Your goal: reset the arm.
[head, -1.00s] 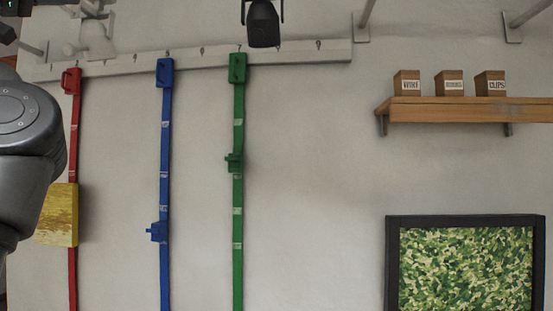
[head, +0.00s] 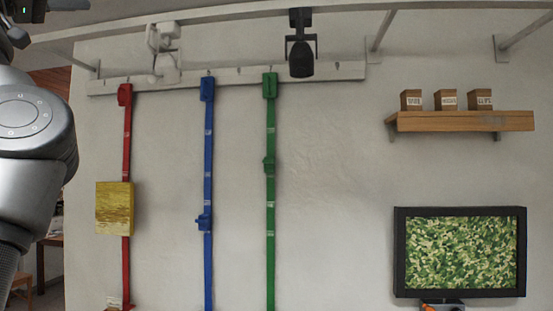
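My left arm (head: 30,150) comes in at the left edge as a large grey and black link, and its upper part runs out of the picture at the top left. A dark part with a small green light (head: 28,12) shows in the top left corner; I cannot tell whether it belongs to the arm. No gripper fingers of my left arm can be made out. My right arm and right gripper are not in view.
A red strap (head: 127,150), a blue strap (head: 207,150) and a green strap (head: 270,130) hang from a white wall rail (head: 340,71). A yellow block (head: 114,208) is at the red strap. Right are a wooden shelf (head: 460,121) with boxes and a framed camouflage panel (head: 460,252).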

